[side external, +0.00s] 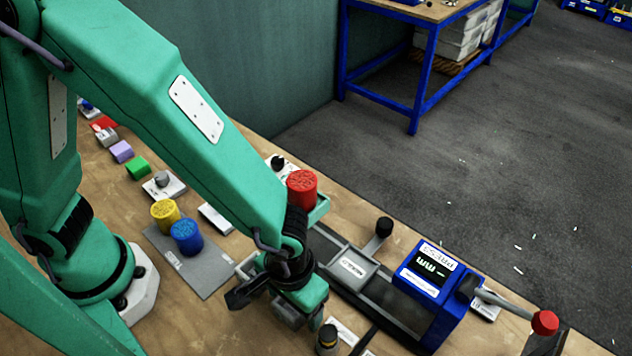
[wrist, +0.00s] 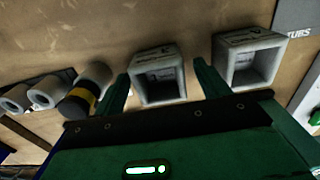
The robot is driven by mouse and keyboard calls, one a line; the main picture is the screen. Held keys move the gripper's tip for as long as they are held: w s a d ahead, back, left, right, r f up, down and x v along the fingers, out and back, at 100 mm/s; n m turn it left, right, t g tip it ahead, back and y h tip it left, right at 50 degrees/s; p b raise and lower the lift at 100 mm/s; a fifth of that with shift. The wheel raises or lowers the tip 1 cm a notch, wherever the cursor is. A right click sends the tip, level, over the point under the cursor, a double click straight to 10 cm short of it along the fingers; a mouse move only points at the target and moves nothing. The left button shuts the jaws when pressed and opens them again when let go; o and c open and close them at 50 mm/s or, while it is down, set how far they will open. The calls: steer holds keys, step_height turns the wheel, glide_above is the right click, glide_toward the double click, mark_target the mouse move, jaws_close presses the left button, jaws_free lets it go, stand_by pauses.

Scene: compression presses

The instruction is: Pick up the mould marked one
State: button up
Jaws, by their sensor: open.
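In the wrist view, a grey square hollow mould (wrist: 157,54) sits on the wooden bench between the two green fingers of my gripper (wrist: 161,70). The fingers are open, one on each side of it, with no clear contact. A second similar grey mould (wrist: 248,41) stands to the right, outside the right finger. Both have markings on top that I cannot read, so I cannot tell which is marked one. In the side view my gripper (side external: 290,308) is low over the bench, and its body hides most of the moulds.
Right of my gripper stands a blue press (side external: 436,290) with a display and a red-knobbed lever (side external: 545,322). Yellow (side external: 165,214) and blue (side external: 187,237) tubs stand on a grey mat; a red tub (side external: 302,187) is behind. Pale cylinders (wrist: 45,92) lie left of my fingers.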

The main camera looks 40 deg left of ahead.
steer(key=c, duration=1.2)
steer(key=shift+r, duration=0.15)
step_height(320, 180, up, 10)
steer(key=shift+w, duration=0.1)
stand_by(0.7)
steer(key=w+d, duration=0.2)
steer(key=w, duration=1)
steer(key=shift+w+d, duration=0.15)
steer(key=shift+d, duration=0.25)
